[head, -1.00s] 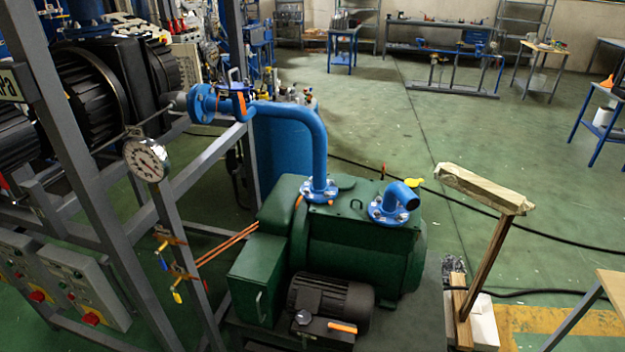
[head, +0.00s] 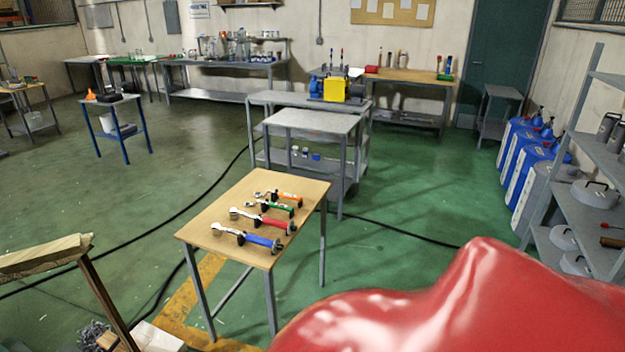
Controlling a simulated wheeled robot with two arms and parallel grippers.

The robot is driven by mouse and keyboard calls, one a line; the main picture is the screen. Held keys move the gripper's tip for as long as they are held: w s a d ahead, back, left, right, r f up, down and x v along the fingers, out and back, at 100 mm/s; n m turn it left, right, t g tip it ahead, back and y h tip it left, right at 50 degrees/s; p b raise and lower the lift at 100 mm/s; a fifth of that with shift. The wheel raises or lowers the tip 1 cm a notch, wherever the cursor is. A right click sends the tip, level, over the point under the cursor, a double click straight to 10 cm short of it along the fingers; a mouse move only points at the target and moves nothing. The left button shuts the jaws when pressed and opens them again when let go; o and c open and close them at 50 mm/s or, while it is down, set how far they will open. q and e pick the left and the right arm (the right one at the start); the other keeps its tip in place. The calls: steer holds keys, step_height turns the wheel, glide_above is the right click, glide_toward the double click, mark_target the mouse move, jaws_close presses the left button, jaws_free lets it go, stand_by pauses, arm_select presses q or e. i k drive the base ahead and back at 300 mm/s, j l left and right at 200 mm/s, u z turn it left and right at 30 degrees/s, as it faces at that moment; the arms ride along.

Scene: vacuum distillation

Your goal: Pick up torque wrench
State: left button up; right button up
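Several wrench-like tools lie side by side on a small wooden-topped table (head: 215,207) near the middle of the head view. One has a blue handle (head: 262,242), one a red handle (head: 272,222), one a green handle (head: 280,208) and one an orange handle (head: 289,196). Each has a bright metal head at its left end. I cannot tell from the picture which one is meant by the torque wrench. Neither of my grippers shows in the view.
A large glossy red shape (head: 480,310) fills the lower right. A wooden post with a crossbeam (head: 45,255) stands at the lower left. A grey cart (head: 312,122) stands behind the table. Shelving (head: 590,200) and blue canisters (head: 528,160) line the right. Black cables cross the green floor.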

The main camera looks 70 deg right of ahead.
mark_target(233, 213)
steer(key=z, duration=1.8)
steer(key=i+l, duration=0.1)
steer(key=i+u, duration=0.05)
steer(key=i, duration=0.05)
